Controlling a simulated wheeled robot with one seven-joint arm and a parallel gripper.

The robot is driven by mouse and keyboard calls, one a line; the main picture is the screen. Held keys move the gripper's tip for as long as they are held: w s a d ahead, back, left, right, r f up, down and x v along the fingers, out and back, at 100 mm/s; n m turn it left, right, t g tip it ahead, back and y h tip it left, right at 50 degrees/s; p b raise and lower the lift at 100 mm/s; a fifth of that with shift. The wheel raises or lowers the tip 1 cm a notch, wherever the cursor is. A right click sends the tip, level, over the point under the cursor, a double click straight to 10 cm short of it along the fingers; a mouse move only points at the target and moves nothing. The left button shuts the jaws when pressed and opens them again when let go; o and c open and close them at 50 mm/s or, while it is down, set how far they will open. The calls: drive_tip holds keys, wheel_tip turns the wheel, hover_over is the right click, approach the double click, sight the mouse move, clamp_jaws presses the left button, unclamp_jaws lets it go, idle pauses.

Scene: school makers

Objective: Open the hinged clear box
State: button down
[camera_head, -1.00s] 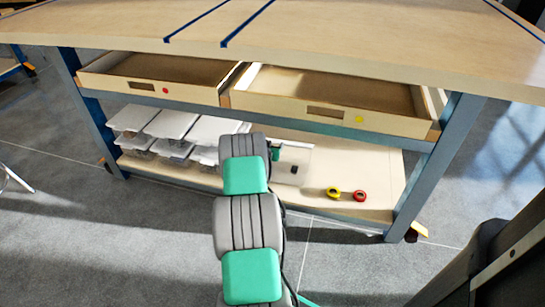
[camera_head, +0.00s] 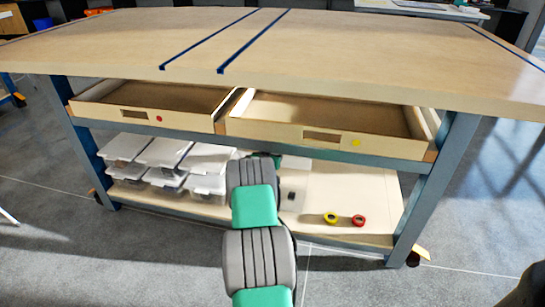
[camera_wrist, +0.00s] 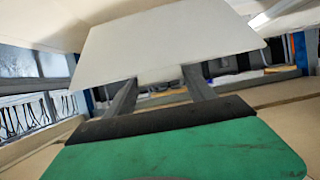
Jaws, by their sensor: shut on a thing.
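In the wrist view a flat, whitish panel, seemingly the lid of the hinged clear box (camera_wrist: 165,42), fills the upper middle. The two grey fingers of my gripper (camera_wrist: 160,82) reach up to its near edge and are shut on it. The panel looks tilted. The box's body and hinge are hidden in the wrist view. In the head view my arm covers most of the gripper and the box it holds. A pale sheet-like area with a small dark item (camera_head: 291,195) shows just right of my arm, but I cannot tell whether it belongs to the box.
Several clear boxes with white lids (camera_head: 165,152) are stacked on the lower shelf, left of my arm. Yellow tape (camera_head: 331,218) and red tape (camera_head: 358,220) lie on the bare right shelf (camera_head: 375,195). Two open drawers (camera_head: 325,122) and the tabletop (camera_head: 400,55) overhang the shelf.

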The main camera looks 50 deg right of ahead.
drive_tip(key=c, duration=0.7)
unclamp_jaws()
drive_tip(key=shift+d+r, duration=0.15)
drive_tip(key=shift+r, duration=0.2)
drive_tip(key=o, duration=0.4)
drive_tip(key=shift+f, duration=0.2)
drive_tip(key=p+v, duration=0.2)
drive_tip(key=v, duration=0.6)
drive_tip(key=shift+f+p, duration=0.1)
drive_tip(key=shift+p, duration=0.25)
